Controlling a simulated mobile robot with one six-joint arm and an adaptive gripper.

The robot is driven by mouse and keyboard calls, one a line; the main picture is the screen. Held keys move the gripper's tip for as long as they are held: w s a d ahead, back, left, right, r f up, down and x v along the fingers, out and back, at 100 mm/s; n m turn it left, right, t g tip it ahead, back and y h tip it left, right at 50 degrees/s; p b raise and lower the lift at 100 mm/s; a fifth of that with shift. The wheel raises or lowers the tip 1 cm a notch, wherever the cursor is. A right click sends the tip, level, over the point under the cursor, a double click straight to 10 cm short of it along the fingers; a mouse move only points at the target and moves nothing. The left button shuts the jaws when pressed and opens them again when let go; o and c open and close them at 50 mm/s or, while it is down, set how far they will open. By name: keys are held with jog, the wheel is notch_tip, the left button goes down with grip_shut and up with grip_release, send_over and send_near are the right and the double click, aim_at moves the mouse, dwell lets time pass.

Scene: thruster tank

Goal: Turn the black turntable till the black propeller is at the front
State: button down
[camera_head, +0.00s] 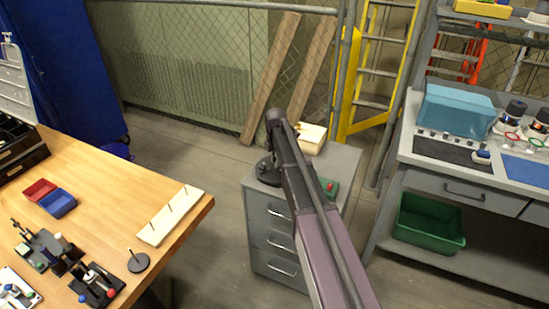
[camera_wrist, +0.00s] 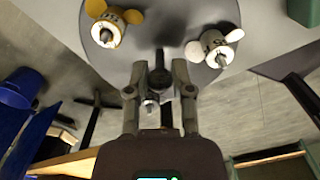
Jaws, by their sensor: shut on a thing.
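The turntable (camera_wrist: 165,14) is a round disc at the top of the wrist view, grey in this light. A yellow propeller (camera_wrist: 112,22) stands at its left and a white propeller (camera_wrist: 214,46) at its right. A black part with a silver tip, which looks like the black propeller (camera_wrist: 158,78), stands at the disc's near edge. The fingers of my gripper (camera_wrist: 160,72) are on both sides of it and shut on it. In the head view my gripper (camera_head: 270,172) is over the drawer cabinet; my arm hides most of the turntable.
The grey drawer cabinet (camera_head: 268,232) carries a pale block (camera_head: 311,138) and a green box (camera_head: 330,187). A wooden table (camera_head: 120,215) with small parts is at left. A grey workbench (camera_head: 450,170) with a green bin (camera_head: 430,222) is at right. Floor lies between.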

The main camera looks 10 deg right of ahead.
jog(key=shift+s, duration=0.15)
jog(key=shift+n, duration=1.6)
jog(key=c, duration=0.6)
grip_release()
jog(key=shift+o, duration=0.2)
jog(key=shift+r, duration=0.1)
jog(key=shift+r+p, duration=4.45)
jog(key=shift+p, duration=0.1)
